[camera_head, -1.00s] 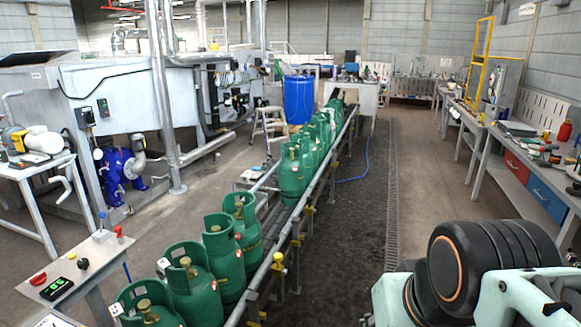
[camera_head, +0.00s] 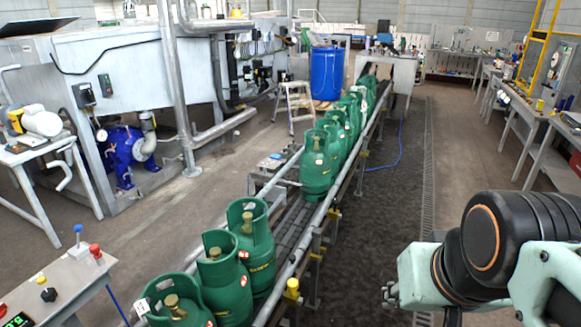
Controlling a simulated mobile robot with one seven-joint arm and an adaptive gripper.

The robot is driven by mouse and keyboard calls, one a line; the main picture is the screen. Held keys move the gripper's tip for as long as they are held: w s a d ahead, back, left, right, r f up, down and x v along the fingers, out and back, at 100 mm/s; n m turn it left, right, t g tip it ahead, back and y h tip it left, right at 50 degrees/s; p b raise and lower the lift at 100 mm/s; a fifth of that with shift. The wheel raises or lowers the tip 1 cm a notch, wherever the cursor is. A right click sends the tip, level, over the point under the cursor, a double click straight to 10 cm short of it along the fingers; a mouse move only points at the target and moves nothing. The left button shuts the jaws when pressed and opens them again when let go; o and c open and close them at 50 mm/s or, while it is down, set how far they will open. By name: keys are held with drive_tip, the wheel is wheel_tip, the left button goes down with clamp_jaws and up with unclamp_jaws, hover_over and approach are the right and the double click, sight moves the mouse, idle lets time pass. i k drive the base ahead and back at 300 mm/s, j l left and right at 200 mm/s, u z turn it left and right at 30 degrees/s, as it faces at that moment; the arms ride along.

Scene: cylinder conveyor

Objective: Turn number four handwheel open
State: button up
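Green gas cylinders stand upright in a row on a conveyor (camera_head: 296,222). The near group shows three: a front cylinder (camera_head: 195,318) cut by the bottom edge, a second (camera_head: 224,292) and a third (camera_head: 258,262). Brass-coloured valve tops show inside their collars: the front valve (camera_head: 172,303), the second valve (camera_head: 213,253) and the third valve (camera_head: 247,224). The front collar has a white tag that I cannot read. No handwheel numbered four can be made out. My arm is at the lower right, apart from the cylinders; my gripper is outside the picture.
More cylinders (camera_head: 316,170) stand farther along the conveyor. A control table (camera_head: 62,280) with buttons is at lower left. A step ladder (camera_head: 294,106) and a blue drum (camera_head: 326,73) stand behind. The floor right of the conveyor (camera_head: 375,215) is clear up to the benches.

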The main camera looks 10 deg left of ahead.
sight(246, 215)
drive_tip(key=i+u, duration=0.15)
drive_tip(key=i, duration=0.45)
drive_tip(key=i+l+u, duration=0.15)
drive_tip(key=i, duration=0.4)
